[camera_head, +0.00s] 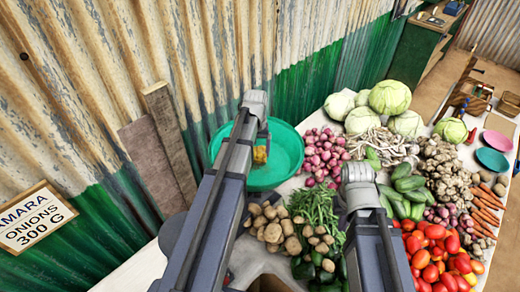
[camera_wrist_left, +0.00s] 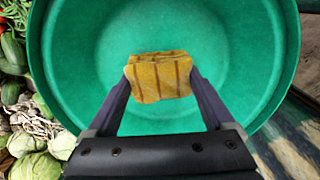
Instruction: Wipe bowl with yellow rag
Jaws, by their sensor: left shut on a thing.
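The yellow rag (camera_wrist_left: 158,77), with brown stripes, is folded into a small block between the fingers of my left gripper (camera_wrist_left: 162,86). The gripper is shut on it. The green bowl (camera_wrist_left: 75,60) is wide and round, and its inside fills most of the left wrist view behind the rag. In the head view the bowl (camera_head: 287,148) stands at the back left of the stall table, partly hidden by my left arm, with the rag (camera_head: 260,155) over its inside. I cannot tell whether the rag touches the bowl. My right gripper (camera_head: 358,182) is over the vegetables; its fingers are not clear.
Piles of potatoes (camera_head: 272,226), red onions (camera_head: 322,155), green beans (camera_head: 315,212), cucumbers (camera_head: 408,190) and tomatoes (camera_head: 432,252) crowd the table right of and in front of the bowl. Cabbages (camera_head: 390,97) lie farther back. A corrugated wall (camera_head: 200,60) rises close behind the bowl.

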